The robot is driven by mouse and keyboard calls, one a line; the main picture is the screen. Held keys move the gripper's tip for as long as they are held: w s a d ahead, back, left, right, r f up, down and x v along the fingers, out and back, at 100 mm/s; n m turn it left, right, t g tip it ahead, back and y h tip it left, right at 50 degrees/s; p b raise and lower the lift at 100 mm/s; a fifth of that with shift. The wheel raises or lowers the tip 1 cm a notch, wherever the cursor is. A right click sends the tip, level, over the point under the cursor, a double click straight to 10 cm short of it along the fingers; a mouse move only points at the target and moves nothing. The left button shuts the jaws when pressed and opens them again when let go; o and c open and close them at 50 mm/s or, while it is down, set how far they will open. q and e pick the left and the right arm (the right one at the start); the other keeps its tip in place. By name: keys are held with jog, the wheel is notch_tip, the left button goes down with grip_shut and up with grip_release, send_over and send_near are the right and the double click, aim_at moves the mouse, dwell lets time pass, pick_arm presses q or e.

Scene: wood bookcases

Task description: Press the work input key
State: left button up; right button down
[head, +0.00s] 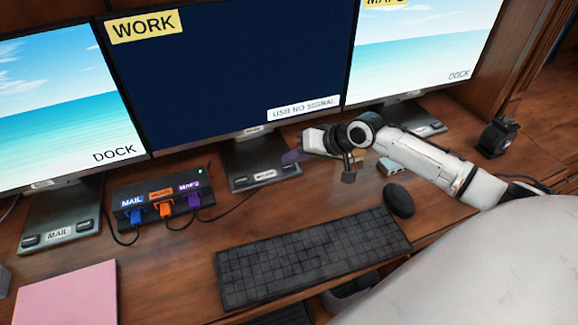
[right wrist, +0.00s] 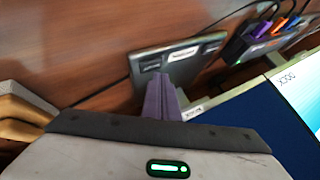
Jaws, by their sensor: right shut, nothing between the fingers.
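The middle monitor (head: 225,75) carries a yellow WORK label and shows a dark screen reading "USB NO SIGNAL". Its stand base (head: 252,160) has a dark key at the left (head: 239,182), a pale label in the middle and another dark key at the right (head: 290,168). The label is too blurred to read surely. My right gripper (head: 291,157) is shut and empty, its purple fingertips just above or behind the right key; contact cannot be told. In the right wrist view the fingertips (right wrist: 161,88) point at the base (right wrist: 178,62). My left gripper is out of view.
A dock box (head: 126,194) with MAIL and other labelled plugs stands left of the base. A keyboard (head: 310,255) and mouse (head: 399,200) lie in front. MAIL's stand (head: 62,215) is left. A black object (head: 498,137) stands right. A pink pad (head: 68,295) lies front left.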

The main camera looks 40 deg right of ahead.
dwell(0.4)
jog(key=shift+f, duration=0.6)
dwell(0.4)
jog(key=shift+r+p, duration=0.55)
jog(key=shift+p, duration=0.4)
jog(key=shift+r, duration=0.1)
